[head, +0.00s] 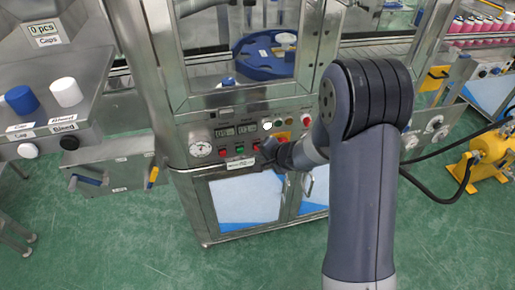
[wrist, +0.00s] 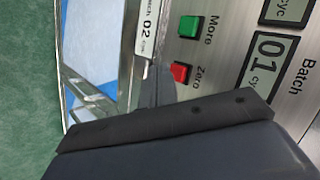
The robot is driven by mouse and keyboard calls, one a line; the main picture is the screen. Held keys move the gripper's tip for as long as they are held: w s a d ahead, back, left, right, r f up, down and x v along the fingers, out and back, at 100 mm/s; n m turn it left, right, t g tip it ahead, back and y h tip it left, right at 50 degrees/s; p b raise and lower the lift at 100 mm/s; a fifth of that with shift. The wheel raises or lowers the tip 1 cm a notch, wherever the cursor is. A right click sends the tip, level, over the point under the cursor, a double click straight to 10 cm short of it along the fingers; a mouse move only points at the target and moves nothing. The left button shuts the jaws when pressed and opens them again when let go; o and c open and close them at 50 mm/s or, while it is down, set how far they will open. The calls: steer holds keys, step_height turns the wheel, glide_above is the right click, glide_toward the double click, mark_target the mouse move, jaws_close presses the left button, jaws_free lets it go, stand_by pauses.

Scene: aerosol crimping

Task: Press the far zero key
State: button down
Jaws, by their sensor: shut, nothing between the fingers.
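The red Zero key (wrist: 181,72) sits on the steel panel in the wrist view, next to the green More key (wrist: 188,26) and a batch display (wrist: 270,58) reading 01. My gripper (wrist: 155,88) is shut and empty, its tip close beside the Zero key; I cannot tell whether it touches. In the head view my gripper (head: 267,152) is at the panel front, by a red key (head: 256,147) partly near its fingers. A green key (head: 239,149) and another red key (head: 223,153) lie further left.
A pressure gauge (head: 201,149) is at the panel's left. Knobs and a red button (head: 306,120) are at upper right. A label plate (head: 240,164) lies below the keys. Glass cabinet doors (head: 245,200) are underneath. Green floor is free in front.

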steer(key=shift+w+a+r+p, duration=0.1)
steer(key=shift+w+p, duration=0.15)
steer(key=shift+p, duration=0.4)
steer(key=shift+w+a+p, duration=0.15)
steer(key=shift+w+p, duration=0.35)
steer(key=shift+p, duration=0.1)
stand_by(0.7)
steer(key=shift+s, duration=0.15)
steer(key=shift+s+d, duration=0.25)
steer(key=shift+s, duration=0.35)
steer(key=shift+s+d+b, duration=0.15)
steer(key=shift+s+d, duration=0.1)
steer(key=shift+s, duration=0.55)
steer(key=shift+s+d+b, duration=0.1)
steer(key=shift+s+d, duration=0.1)
steer(key=shift+s, duration=0.6)
steer(key=shift+s+d+b, duration=0.15)
steer(key=shift+s+d, duration=0.1)
steer(key=shift+s, duration=0.55)
steer(key=b, duration=0.2)
steer(key=w+b, duration=0.1)
steer(key=b, duration=0.1)
steer(key=shift+a+f, duration=0.15)
steer(key=shift+f, duration=0.2)
